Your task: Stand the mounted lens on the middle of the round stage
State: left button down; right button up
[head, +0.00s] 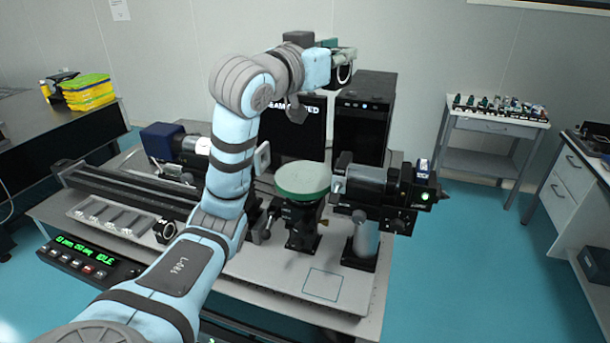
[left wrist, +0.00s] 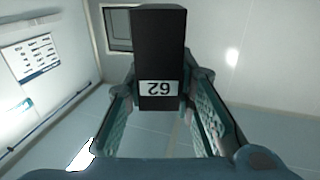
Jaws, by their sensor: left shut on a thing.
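My left gripper (head: 338,52) is raised high over the back of the optical table. In the left wrist view the fingers (left wrist: 162,98) stand either side of a black block of the mount (left wrist: 158,45) with a white label reading 62, upside down there. The round stage (head: 303,178) has a flat green top and stands on a black mount. Its top looks bare. The held lens is well above the stage, apart from it. My right gripper is not in view.
A black-and-grey instrument (head: 380,185) on a post stands close right of the stage. A monitor (head: 292,120) and a black computer tower (head: 364,115) stand behind. A long dark rail (head: 125,190) lies left. Bare tabletop with a marked square (head: 323,284) is at front right.

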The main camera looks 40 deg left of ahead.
pick_arm(q)
jog(key=w+a+f+n+g+y, duration=0.1)
jog(key=w+a+n+y, duration=0.1)
jog(key=a+y, duration=0.35)
jog(key=n+b, duration=0.1)
jog(key=b, duration=0.2)
send_over(304, 176)
jog(key=shift+h, duration=0.35)
notch_tip(304, 176, down, 23)
jog(key=shift+f, duration=0.1)
jog(key=c, duration=1.4)
grip_release()
jog(key=shift+o, duration=0.2)
